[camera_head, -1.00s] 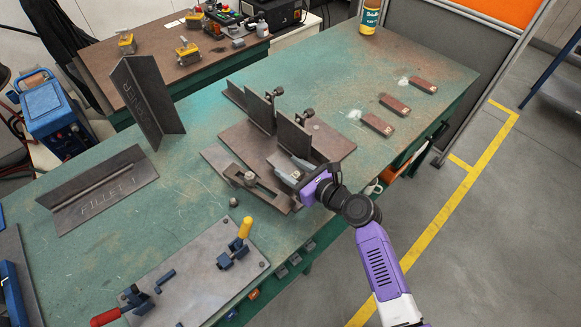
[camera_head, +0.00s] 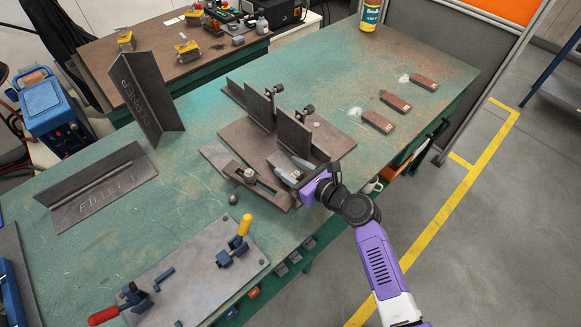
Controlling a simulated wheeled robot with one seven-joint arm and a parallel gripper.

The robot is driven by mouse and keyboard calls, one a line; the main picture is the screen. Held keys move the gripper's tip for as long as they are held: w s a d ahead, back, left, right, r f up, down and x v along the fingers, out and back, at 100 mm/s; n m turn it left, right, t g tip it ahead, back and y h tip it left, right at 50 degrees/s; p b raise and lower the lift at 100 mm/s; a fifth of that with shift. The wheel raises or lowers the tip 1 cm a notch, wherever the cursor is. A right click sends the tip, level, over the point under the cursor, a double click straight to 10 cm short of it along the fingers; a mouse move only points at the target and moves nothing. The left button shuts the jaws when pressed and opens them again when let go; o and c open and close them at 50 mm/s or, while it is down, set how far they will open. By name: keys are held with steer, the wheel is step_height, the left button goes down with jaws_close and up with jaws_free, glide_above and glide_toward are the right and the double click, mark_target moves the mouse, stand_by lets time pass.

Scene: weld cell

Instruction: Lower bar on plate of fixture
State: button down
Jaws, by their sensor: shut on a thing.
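The fixture's brown base plate (camera_head: 334,140) lies on the green bench in the middle of the view, with upright dark plates (camera_head: 292,133) standing on it. My gripper (camera_head: 291,172) reaches in from the right at the plate's near edge, low over the fixture, and is shut on a bar. Its fingers and purple body cover most of the bar, so I cannot tell whether the bar touches the plate. A slotted clamp strap (camera_head: 262,186) with a round knob lies just left of the gripper.
Three brown bars (camera_head: 378,122) lie apart on the bench at right. Angled steel pieces marked FILLET 1 (camera_head: 98,198) and CORNER (camera_head: 143,100) stand at left. A clamp plate (camera_head: 190,275) with yellow and red handles is at front left. A yellow bottle (camera_head: 370,14) stands at the far edge.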

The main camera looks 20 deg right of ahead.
steer(key=shift+f, duration=0.35)
stand_by(0.7)
steer(key=c, duration=0.6)
jaws_free()
steer(key=shift+c, duration=0.2)
steer(key=shift+f, duration=0.2)
steer(key=shift+v, duration=3.95)
steer(key=shift+r, duration=0.1)
